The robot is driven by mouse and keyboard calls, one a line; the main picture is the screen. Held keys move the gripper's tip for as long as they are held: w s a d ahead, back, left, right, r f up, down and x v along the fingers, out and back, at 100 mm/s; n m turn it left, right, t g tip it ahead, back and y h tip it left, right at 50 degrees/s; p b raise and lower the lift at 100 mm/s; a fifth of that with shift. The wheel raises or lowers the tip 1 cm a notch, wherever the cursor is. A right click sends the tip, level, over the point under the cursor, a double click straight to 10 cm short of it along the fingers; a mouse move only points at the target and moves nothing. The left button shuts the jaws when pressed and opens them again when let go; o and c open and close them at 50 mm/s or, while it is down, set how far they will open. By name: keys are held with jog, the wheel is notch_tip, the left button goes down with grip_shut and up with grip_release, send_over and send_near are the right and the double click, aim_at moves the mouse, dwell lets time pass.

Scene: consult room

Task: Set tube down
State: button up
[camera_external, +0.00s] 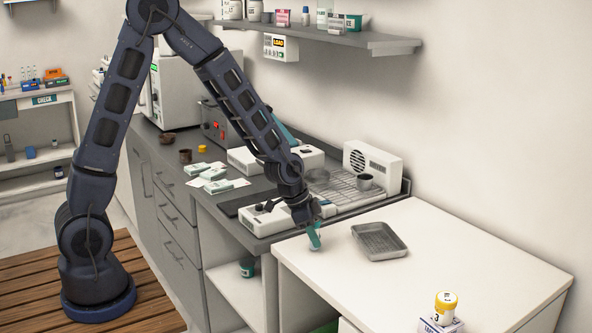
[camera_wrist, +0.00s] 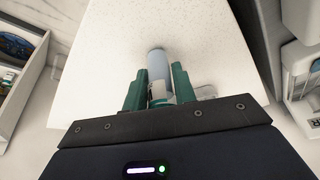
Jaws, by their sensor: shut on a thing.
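My gripper (camera_external: 314,236) points down over the left end of the white table in the external view. In the wrist view its green fingers (camera_wrist: 158,88) are shut on a pale blue-grey tube (camera_wrist: 157,62). The tube's far end is over the white tabletop (camera_wrist: 125,35). I cannot tell whether it touches the surface. In the external view the tube is too small to make out clearly beside the green fingers. The white table (camera_external: 440,255) shows bare top around the gripper.
A grey metal tray (camera_external: 379,241) lies on the table, right of my gripper. A dark counter with a white device (camera_external: 268,219) and a wire rack (camera_external: 345,190) adjoins behind. The table's middle is clear.

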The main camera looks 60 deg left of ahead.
jog(key=shift+f, duration=0.15)
jog(key=o, duration=1)
jog(key=shift+c, duration=0.2)
jog(key=s+a+r+n, duration=0.1)
jog(key=s+a+r, duration=0.2)
jog(key=s+r, duration=0.35)
jog(key=s+a+r+n+y, duration=0.1)
jog(key=s+a+r, duration=0.25)
jog(key=r, duration=0.55)
jog(key=s+a+r+n, duration=0.1)
jog(key=s+a+r, duration=0.2)
jog(key=s+r, duration=0.35)
jog(key=s+a+r+n, duration=0.2)
jog(key=s+a, duration=0.1)
jog(key=s, duration=0.5)
jog(key=s+a+r+n+t+y, duration=0.1)
jog(key=s+a+r, duration=0.2)
jog(key=s, duration=0.5)
jog(key=shift+a+r+n, duration=0.25)
jog(key=shift+r+n, duration=0.1)
jog(key=shift+n, duration=0.05)
